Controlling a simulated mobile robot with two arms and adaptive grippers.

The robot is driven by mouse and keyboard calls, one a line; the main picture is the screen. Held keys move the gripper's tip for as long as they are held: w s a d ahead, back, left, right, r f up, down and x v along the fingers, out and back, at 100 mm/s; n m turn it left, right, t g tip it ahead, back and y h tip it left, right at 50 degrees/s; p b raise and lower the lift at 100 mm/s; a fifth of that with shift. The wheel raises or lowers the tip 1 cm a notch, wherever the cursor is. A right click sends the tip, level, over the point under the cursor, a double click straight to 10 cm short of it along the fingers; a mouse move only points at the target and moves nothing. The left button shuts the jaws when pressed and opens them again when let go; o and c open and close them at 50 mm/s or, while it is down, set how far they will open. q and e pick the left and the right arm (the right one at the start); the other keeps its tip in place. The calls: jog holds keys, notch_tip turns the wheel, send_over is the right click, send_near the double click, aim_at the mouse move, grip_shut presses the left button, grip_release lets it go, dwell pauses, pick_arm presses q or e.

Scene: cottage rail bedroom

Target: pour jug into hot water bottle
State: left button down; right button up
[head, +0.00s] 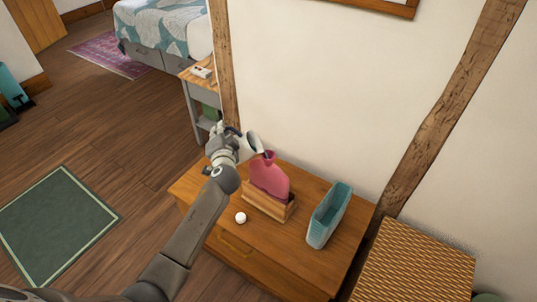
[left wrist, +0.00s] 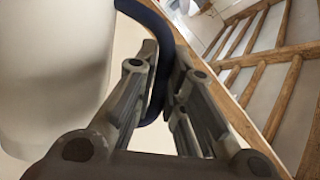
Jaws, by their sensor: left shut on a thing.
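The pink hot water bottle (head: 268,178) stands upright in a wooden holder (head: 268,203) on the wooden dresser. Its neck points up. My left gripper (head: 229,132) is shut on the dark blue handle of the white jug (head: 255,143), just left of the bottle's neck. The jug is tilted to the right, with its mouth end close to the bottle's neck. I cannot tell whether they touch or whether any water flows. In the left wrist view the jug (left wrist: 55,65) fills the left side and its handle (left wrist: 160,60) runs between the fingers.
A small white cap-like object (head: 240,217) lies on the dresser (head: 215,205) in front of the holder. A teal basket (head: 328,217) stands to the right. A woven-topped piece (head: 415,262) is further right. The wall is close behind the dresser.

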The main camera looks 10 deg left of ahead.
pick_arm(q)
jog(key=shift+w+d+r+m+t+y+p, duration=0.15)
jog(key=shift+d+r+m+y+p, duration=0.15)
jog(key=shift+d+r+m+p, duration=0.55)
jog(key=shift+w+d+r+m+t+y+p, duration=0.15)
jog(key=shift+d+r+m+y+p, duration=0.2)
jog(key=shift+d+r+m, duration=0.45)
dwell(4.3)
jog(key=shift+a+r, duration=0.15)
jog(key=shift+a, duration=0.15)
